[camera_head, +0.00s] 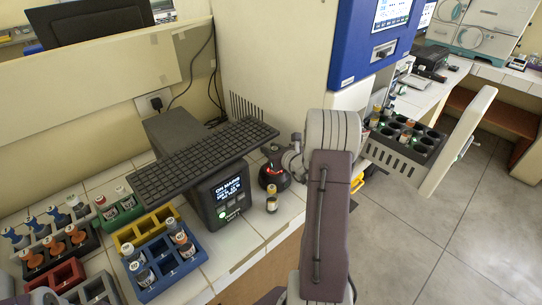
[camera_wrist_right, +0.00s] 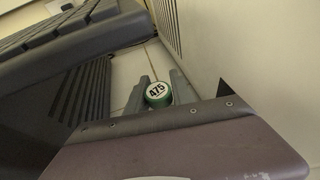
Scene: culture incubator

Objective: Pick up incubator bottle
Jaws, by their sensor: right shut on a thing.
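A bottle with a green-rimmed cap marked 475 (camera_wrist_right: 158,94) shows from above in the right wrist view. My right gripper (camera_wrist_right: 157,90) is shut on it, with one grey finger on each side of the cap. The bottle's body is hidden below the cap. In the head view my right arm reaches up the middle, its end beside the counter near the wall; the held bottle cannot be made out there. An open incubator drawer (camera_head: 441,160) at the right carries a dark rack (camera_head: 424,151) with a few bottles. My left gripper is not in view.
A dark device with a ridged top and lit display (camera_head: 229,190) stands left of my arm. A small black-and-red device (camera_head: 272,174) and a small bottle (camera_head: 271,201) are near the counter edge. Blue (camera_head: 190,262) and yellow racks with several bottles stand at the left.

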